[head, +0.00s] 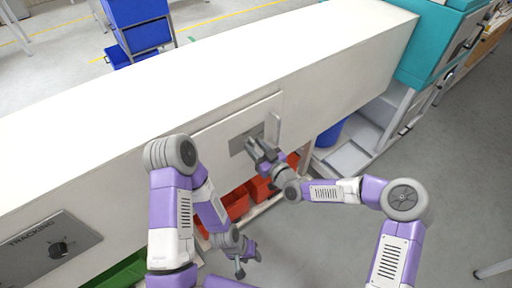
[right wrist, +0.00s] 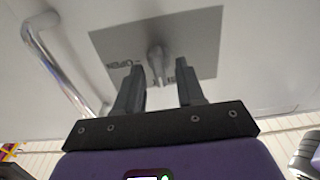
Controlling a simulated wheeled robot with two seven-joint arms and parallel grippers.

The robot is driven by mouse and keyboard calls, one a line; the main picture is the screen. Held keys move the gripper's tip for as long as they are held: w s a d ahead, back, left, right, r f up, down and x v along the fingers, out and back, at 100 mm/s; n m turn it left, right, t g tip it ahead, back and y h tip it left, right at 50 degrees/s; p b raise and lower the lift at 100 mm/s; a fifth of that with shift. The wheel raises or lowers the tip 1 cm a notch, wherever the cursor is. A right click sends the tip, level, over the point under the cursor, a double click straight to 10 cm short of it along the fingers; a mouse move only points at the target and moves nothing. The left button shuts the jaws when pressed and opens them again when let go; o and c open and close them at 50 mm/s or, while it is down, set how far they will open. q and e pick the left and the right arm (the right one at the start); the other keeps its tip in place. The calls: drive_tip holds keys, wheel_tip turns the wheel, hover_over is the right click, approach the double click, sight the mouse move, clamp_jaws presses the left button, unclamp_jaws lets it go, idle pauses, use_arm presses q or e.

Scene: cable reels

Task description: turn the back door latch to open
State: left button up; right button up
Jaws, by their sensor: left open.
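The back door latch (right wrist: 158,62) is a small grey knob on a grey plate with lettering. In the right wrist view it shows between and beyond my right fingertips, with a gap to the right finger; I cannot tell its exact depth. My right gripper (right wrist: 161,78) is open and empty, facing the plate. In the head view my right gripper (head: 254,147) is in front of the latch plate (head: 238,143) and hides the knob. The door (head: 208,140) is a white panel lying flush with the machine's side. My left gripper (head: 246,262) hangs low, open, away from the door.
A bar handle (right wrist: 58,68) stands left of the plate in the right wrist view. Red bins (head: 236,203) sit below the machine. A blue bin (head: 330,133) stands further right. A TRACKING panel with a black knob (head: 58,249) is at lower left. Grey floor at right is open.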

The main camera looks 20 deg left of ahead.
drive_tip(key=shift+c, duration=0.4)
clamp_jaws()
drive_tip(key=m+b, duration=0.2)
drive_tip(key=shift+f+b, duration=0.25)
drive_tip(key=shift+b, duration=0.15)
drive_tip(key=shift+w+d+m+b, duration=0.1)
drive_tip(key=shift+m+b, duration=2.25)
drive_tip(key=shift+m, duration=1.6)
drive_tip(key=shift+w+d+m+b, duration=0.1)
drive_tip(key=shift+m+b, duration=2.25)
drive_tip(key=shift+m, duration=1.6)
